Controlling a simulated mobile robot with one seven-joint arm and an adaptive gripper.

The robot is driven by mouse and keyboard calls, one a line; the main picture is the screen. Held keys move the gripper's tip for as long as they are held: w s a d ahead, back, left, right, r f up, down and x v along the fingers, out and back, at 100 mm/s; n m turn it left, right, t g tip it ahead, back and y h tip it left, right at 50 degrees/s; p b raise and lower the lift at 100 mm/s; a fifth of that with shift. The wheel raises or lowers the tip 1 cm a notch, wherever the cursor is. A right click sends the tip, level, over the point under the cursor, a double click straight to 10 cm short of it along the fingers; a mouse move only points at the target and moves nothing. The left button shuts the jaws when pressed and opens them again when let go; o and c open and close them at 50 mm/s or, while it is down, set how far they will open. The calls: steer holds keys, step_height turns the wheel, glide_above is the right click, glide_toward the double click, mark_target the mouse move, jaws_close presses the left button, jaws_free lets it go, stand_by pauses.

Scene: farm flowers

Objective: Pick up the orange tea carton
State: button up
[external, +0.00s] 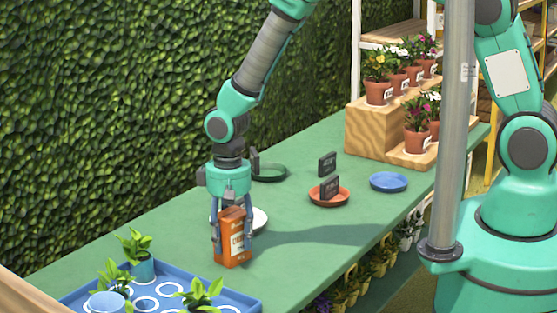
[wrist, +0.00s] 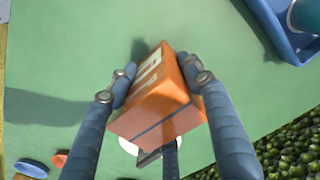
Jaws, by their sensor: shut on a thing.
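The orange tea carton (external: 232,240) has pale lettering and is upright over the green table in the external view. My gripper (external: 232,235) points down from above, with one finger on each side of it. In the wrist view the carton (wrist: 160,98) sits between the two fingers of my gripper (wrist: 163,85), and both touch it. My gripper is shut on the carton. I cannot tell whether its bottom touches the table.
A blue tray (external: 247,304) with potted seedlings is at the front left. A white dish (external: 260,219) is partly hidden behind the carton. A terracotta saucer (external: 343,198) with dark cards, a blue saucer (external: 389,182) and a dark green saucer (external: 272,174) stand farther back. The table's middle is clear.

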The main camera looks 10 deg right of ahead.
mark_target(230, 214)
steer(key=shift+r, duration=0.45)
step_height(230, 214, up, 3)
steer(key=shift+r+p, duration=0.1)
steer(key=shift+p, duration=0.35)
steer(key=s+d+p, duration=0.1)
steer(key=s+d, duration=0.9)
steer(key=d, duration=0.2)
steer(key=shift+d+r, duration=0.35)
steer(key=shift+r, duration=0.05)
